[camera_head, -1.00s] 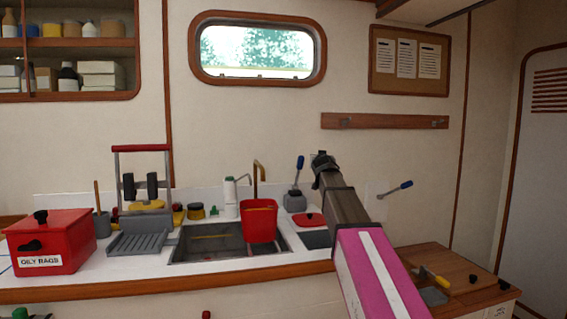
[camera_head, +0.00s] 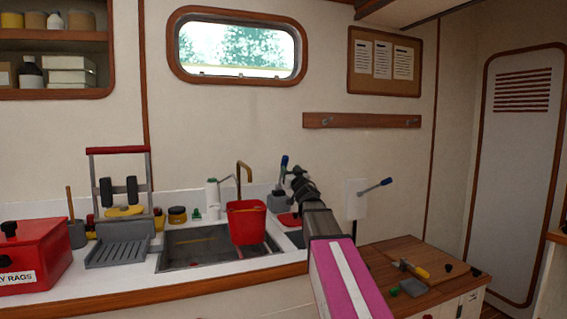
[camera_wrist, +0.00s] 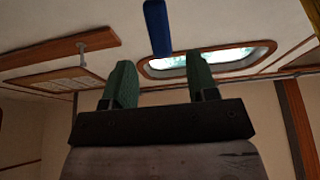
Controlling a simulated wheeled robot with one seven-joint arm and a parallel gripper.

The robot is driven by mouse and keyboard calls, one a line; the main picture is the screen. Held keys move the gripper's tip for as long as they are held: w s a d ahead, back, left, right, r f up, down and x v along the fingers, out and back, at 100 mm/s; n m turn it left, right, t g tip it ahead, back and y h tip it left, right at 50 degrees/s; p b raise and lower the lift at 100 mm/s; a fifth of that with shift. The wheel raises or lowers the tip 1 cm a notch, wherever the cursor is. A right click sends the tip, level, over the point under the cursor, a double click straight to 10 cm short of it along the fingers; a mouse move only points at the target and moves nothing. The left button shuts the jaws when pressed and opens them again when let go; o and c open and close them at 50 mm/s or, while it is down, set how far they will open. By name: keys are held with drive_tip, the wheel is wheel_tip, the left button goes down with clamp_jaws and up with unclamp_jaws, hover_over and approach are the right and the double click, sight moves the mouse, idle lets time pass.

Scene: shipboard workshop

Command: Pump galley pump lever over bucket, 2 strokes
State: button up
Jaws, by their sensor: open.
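The pump (camera_head: 277,203) has a grey base behind the sink and an upright lever with a blue grip (camera_head: 284,162). The red bucket (camera_head: 247,222) is in the sink area, under the brass spout (camera_head: 243,170). My gripper (camera_head: 296,174) is beside the lever, just right of the blue grip in the head view. In the wrist view, my two green fingers (camera_wrist: 157,88) are apart with nothing between them. The blue grip (camera_wrist: 157,28) is beyond the fingertips, roughly in line with the gap. My arm hides part of the counter by the pump.
A red oily-rags box (camera_head: 30,258), a grey rack (camera_head: 118,250) and several jars stand left of the sink (camera_head: 190,249). A wooden worktop (camera_head: 425,262) is at right.

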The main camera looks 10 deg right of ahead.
sight(286, 163)
drive_tip(key=x, duration=0.8)
drive_tip(key=shift+s, duration=0.1)
drive_tip(key=c, duration=0.9)
drive_tip(key=shift+s, duration=0.1)
